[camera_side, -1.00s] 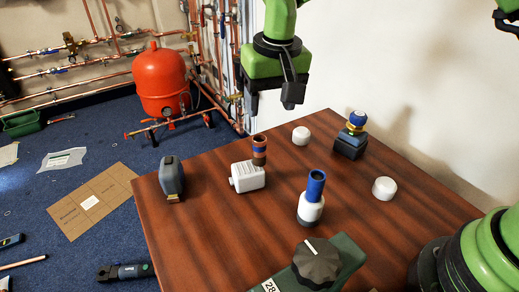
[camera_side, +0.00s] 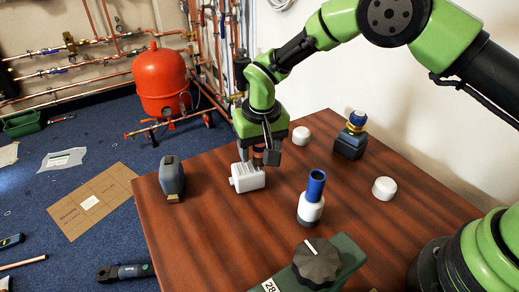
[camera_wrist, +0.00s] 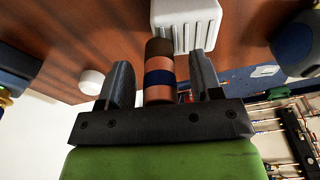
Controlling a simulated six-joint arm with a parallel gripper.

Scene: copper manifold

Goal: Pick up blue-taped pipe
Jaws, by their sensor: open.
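The blue-taped pipe (camera_wrist: 159,78), a short copper pipe with a dark blue band and a dark end, stands in a white ribbed block (camera_wrist: 187,18). In the side view the pipe (camera_side: 258,160) shows only as a small brown piece above the white block (camera_side: 248,178). My gripper (camera_wrist: 161,72) is open, with one dark finger on each side of the pipe and gaps visible between. In the side view my gripper (camera_side: 259,152) is low over the block, and its fingers hide most of the pipe.
A blue-topped tube in a white holder (camera_side: 311,207) stands to the right, nearer the camera. A tape-measure-like grey tool (camera_side: 171,178) is at left. White caps (camera_side: 301,135), a dark block with brass fitting (camera_side: 350,145) and a green device with knob (camera_side: 318,264) also stand on the table.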

